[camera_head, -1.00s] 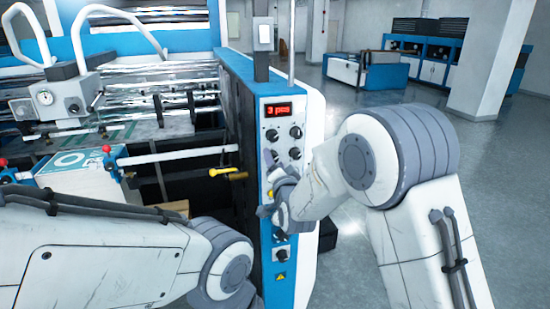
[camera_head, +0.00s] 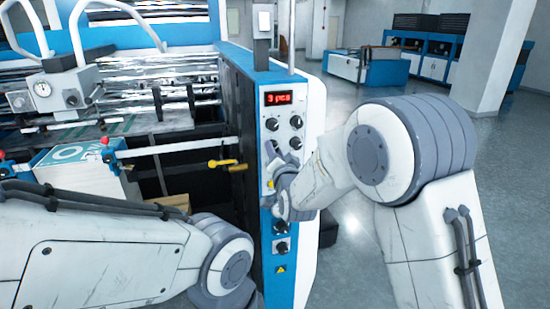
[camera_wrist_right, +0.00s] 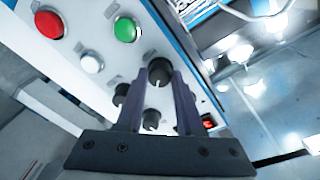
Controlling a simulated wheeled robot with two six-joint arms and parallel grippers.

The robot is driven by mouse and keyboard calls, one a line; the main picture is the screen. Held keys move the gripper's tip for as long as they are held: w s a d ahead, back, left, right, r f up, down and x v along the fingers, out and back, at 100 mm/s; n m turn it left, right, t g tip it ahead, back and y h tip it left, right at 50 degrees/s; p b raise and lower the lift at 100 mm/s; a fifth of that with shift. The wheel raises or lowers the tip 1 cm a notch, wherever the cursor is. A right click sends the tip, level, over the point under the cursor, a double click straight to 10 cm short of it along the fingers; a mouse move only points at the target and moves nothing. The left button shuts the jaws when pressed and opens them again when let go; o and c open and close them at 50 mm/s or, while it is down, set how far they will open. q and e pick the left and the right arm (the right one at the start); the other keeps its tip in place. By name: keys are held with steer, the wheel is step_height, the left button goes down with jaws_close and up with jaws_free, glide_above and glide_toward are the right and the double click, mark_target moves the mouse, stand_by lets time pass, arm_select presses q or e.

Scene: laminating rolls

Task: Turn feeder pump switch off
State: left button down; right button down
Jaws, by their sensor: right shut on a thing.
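The blue-edged white control panel (camera_head: 284,110) of the machine stands in the middle of the head view, with several black rotary knobs below a lit red display (camera_head: 277,98). My right gripper (camera_head: 272,160) is at the panel face, below the upper knobs. In the right wrist view its two fingers (camera_wrist_right: 160,85) are closed around a black knob (camera_wrist_right: 158,72). Labels are too small to read, so I cannot tell whether this is the feeder pump switch. My left arm shows at lower left, but its gripper is out of view.
In the wrist view, red (camera_wrist_right: 49,24), white (camera_wrist_right: 91,63) and green (camera_wrist_right: 126,29) buttons sit near the gripped knob. Two other knobs (camera_wrist_right: 151,118) are close to the fingers. A yellow handle (camera_head: 222,163) sticks out left of the panel. Open floor lies at right.

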steer(key=shift+f+n+y+b, duration=0.15)
steer(key=shift+n+y+b, duration=0.25)
steer(key=shift+n+b, duration=5.2)
steer(key=c, duration=0.5)
jaws_free()
steer(key=shift+c, duration=0.2)
